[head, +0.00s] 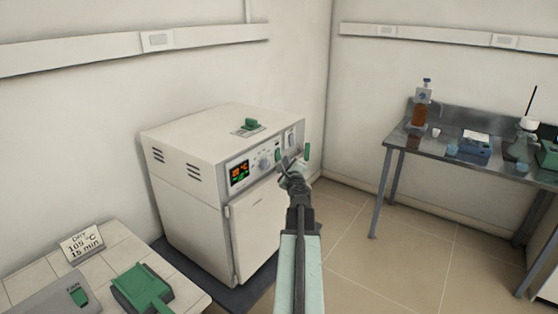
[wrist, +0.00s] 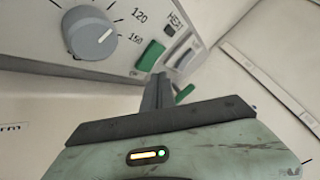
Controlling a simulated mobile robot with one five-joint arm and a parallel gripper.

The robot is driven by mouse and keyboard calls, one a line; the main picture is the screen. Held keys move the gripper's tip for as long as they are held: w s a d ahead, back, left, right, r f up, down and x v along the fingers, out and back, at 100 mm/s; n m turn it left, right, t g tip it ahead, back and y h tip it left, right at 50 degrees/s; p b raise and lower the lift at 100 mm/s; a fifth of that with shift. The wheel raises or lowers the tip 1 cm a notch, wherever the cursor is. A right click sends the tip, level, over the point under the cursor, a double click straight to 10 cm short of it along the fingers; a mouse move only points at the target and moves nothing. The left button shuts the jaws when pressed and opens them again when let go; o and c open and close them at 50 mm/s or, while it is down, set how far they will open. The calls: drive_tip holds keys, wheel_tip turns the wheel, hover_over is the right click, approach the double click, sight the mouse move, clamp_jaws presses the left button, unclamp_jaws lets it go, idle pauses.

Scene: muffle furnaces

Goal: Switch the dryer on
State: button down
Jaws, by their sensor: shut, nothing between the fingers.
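The dryer (head: 190,187) is a white cabinet against the wall. Its front panel carries a lit display (head: 239,173) with orange and green characters and a grey dial (wrist: 90,32) marked 120 and 150. Right of the dial is a green switch (wrist: 150,55), near a partly readable label. The green switch also shows in the head view (head: 278,155). My gripper (wrist: 158,80) is shut and empty, with its tips just below the green switch in the wrist view. I cannot tell whether they touch the panel. The gripper hides part of the panel's right end in the head view.
A green part (head: 307,151) stands out at the panel's right. A green piece (head: 250,123) sits on the dryer's top. A tiled bench (head: 35,262) at lower left holds a sign (head: 82,244) reading 105 °C, 15 min. A metal table (head: 400,140) stands right; floor between is clear.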

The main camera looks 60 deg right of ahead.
drive_tip(key=shift+w, duration=0.15)
idle(0.6)
drive_tip(key=shift+w, duration=0.25)
drive_tip(key=shift+w, duration=0.35)
idle(0.7)
drive_tip(key=shift+s, duration=0.1)
drive_tip(key=shift+s, duration=0.65)
drive_tip(key=s, duration=0.5)
drive_tip(key=shift+r+p, duration=0.3)
drive_tip(key=shift+r, duration=0.05)
